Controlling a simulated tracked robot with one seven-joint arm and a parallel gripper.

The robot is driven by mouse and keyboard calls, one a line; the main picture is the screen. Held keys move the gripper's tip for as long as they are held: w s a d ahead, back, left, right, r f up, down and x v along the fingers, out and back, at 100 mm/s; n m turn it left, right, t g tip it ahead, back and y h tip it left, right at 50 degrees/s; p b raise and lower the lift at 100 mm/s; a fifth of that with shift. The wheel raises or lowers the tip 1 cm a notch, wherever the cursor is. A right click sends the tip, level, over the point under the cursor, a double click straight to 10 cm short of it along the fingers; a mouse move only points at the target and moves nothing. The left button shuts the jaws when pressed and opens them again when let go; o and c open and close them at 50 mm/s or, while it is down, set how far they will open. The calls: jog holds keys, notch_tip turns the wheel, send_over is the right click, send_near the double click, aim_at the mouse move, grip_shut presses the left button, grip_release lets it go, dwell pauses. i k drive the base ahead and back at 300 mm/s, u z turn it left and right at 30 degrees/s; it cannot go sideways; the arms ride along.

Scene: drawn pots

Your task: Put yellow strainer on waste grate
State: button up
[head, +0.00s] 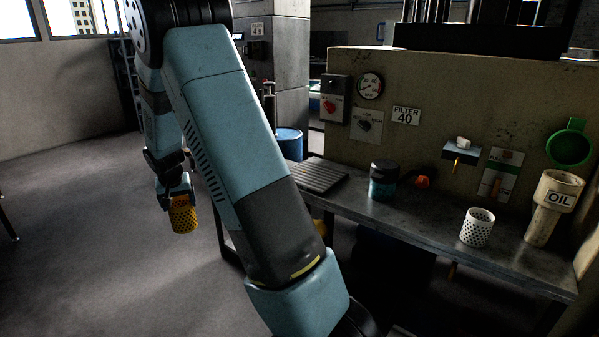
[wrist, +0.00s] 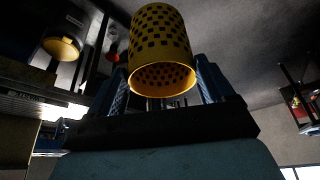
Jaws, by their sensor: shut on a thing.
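The yellow strainer (head: 184,214) is a perforated cylinder held in the air left of the bench, over open floor. My gripper (head: 176,194) is shut on it near its top. In the wrist view the strainer (wrist: 161,50) sits between the two blue fingers (wrist: 165,92), with its round opening towards the camera. The waste grate appears to be the slatted dark panel (head: 318,175) at the left end of the bench, apart from the strainer. It looks empty.
A green strainer (head: 570,147) hangs on the wall. A blue barrel (head: 288,143) stands behind the grate.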

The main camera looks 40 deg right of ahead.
aim_at(309, 177)
jog(key=u, duration=1.9)
jog(key=i, duration=0.2)
jog(key=z, duration=3.35)
